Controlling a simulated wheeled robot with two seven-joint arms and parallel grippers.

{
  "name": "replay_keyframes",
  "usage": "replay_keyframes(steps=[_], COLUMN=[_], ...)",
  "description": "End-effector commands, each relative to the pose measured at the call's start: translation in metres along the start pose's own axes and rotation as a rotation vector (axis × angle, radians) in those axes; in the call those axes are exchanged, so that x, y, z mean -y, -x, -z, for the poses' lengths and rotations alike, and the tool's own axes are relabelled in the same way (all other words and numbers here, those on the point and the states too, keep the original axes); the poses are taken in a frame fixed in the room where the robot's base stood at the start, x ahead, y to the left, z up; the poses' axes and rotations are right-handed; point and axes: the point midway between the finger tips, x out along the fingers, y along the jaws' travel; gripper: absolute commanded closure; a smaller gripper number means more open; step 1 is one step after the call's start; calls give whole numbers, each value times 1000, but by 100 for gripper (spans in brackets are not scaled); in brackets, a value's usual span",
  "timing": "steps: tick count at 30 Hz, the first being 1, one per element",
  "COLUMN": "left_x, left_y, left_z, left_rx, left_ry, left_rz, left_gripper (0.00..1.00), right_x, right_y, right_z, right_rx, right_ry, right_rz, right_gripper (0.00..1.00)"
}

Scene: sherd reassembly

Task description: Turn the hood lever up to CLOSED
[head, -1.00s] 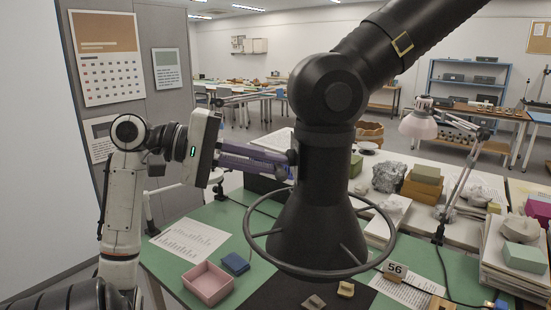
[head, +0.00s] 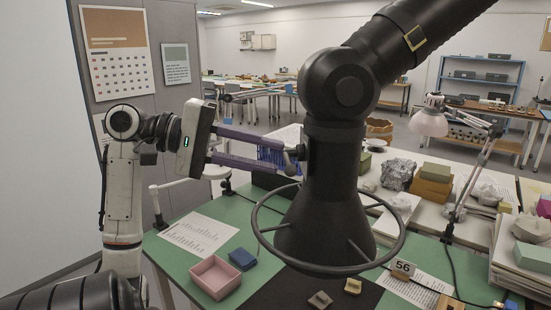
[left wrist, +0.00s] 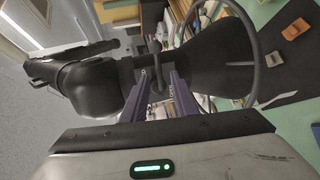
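The black fume hood (head: 322,225), with a wire ring around its bell, hangs from a jointed black duct over the bench. Its small dark lever (head: 290,169) sticks out on the left side of the hood's neck. My left gripper (head: 287,158) comes in from the left, its two purple fingers apart and their tips close to the neck. In the left wrist view the lever's knob (left wrist: 157,86) shows between the parted fingers (left wrist: 156,98). I cannot tell whether either finger touches it. No CLOSED marking is readable. My right gripper is not in view.
The green bench holds a pink tray (head: 216,277), a blue block (head: 242,259), a printed sheet (head: 196,235) and a dark mat with small sherds. A number 56 card (head: 402,268) stands right of the hood. A desk lamp (head: 430,121) and stacked boxes (head: 430,184) stand behind.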

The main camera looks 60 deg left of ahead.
Motion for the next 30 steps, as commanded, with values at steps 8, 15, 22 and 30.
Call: replay_keyframes(steps=[8,15,22,30], left_x=[1,1,0,0], left_y=[54,75,76,76], left_z=[1,0,0,0], left_rx=[-2,0,0,0], left_ry=[2,2,2,2], left_rz=[1,3,2,2], left_gripper=[73,73,73,73], right_x=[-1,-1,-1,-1], right_y=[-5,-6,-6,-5], right_z=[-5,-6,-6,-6], right_rx=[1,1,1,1], right_ry=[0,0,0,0], right_rz=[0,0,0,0], right_gripper=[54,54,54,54])
